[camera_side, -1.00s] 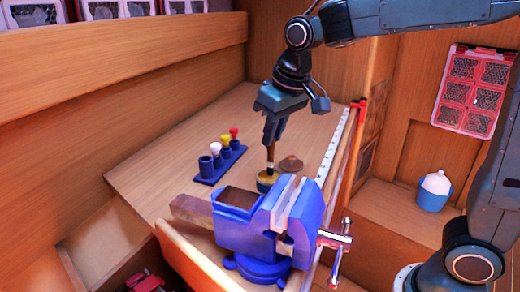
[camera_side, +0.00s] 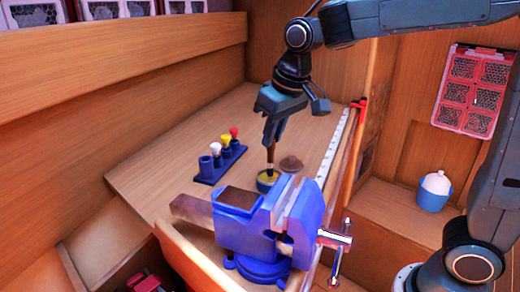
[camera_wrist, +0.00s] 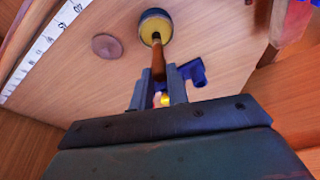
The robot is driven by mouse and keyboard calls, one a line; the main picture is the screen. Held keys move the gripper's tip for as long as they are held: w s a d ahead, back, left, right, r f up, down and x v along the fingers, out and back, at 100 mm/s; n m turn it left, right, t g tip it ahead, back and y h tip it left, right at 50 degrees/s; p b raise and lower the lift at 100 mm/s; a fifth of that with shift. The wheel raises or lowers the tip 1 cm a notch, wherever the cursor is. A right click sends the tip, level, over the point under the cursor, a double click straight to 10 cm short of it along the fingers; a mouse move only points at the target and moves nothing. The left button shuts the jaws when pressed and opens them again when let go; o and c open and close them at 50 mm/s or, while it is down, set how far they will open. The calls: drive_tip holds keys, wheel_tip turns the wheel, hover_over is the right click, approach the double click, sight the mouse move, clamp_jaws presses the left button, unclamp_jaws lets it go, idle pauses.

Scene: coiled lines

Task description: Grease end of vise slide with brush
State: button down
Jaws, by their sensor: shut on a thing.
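My gripper (camera_side: 269,142) is shut on the brown handle of a brush (camera_side: 270,157), which points down, nearly upright. The brush's lower end is at a small round pot (camera_side: 267,179) behind the vise. In the wrist view the pot (camera_wrist: 155,19) has a dark rim and yellow grease inside, and the brush (camera_wrist: 157,62) reaches into it; its tip is hidden. The blue vise (camera_side: 255,235) stands at the bench's front edge. Its brown bar-shaped slide (camera_side: 190,208) sticks out to the left. My gripper is above and behind the vise, apart from it.
A brown round lid (camera_side: 291,164) lies right of the pot. A blue rack (camera_side: 220,164) with red, yellow and white-topped items stands left. A white ruler strip (camera_side: 335,148) runs along the right bench edge. The bench at the back left is clear.

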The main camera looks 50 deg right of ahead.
drive_tip(key=shift+f, duration=0.55)
idle(1.6)
drive_tip(key=shift+r, duration=0.1)
drive_tip(key=shift+r, duration=3.5)
drive_tip(key=shift+w+f, duration=0.1)
drive_tip(key=w+d+f, duration=0.5)
drive_tip(key=w+f, duration=0.1)
drive_tip(key=s+a+r+n, duration=0.2)
drive_tip(key=a+r+n, duration=0.1)
drive_tip(key=a, duration=0.5)
drive_tip(key=s+a+r+n+y, duration=0.1)
drive_tip(key=a+r+n, duration=0.2)
drive_tip(key=a, duration=0.4)
drive_tip(key=s+a+r+n+g+y, duration=0.1)
drive_tip(key=s+a+r+n, duration=0.1)
drive_tip(key=a, duration=0.6)
wheel_tip(320, 180, up, 2)
drive_tip(key=shift+s+a+n, duration=0.3)
drive_tip(key=shift+a+n, duration=0.05)
drive_tip(key=shift+n, duration=0.15)
drive_tip(key=shift+f, duration=0.2)
drive_tip(key=shift+f, duration=2.2)
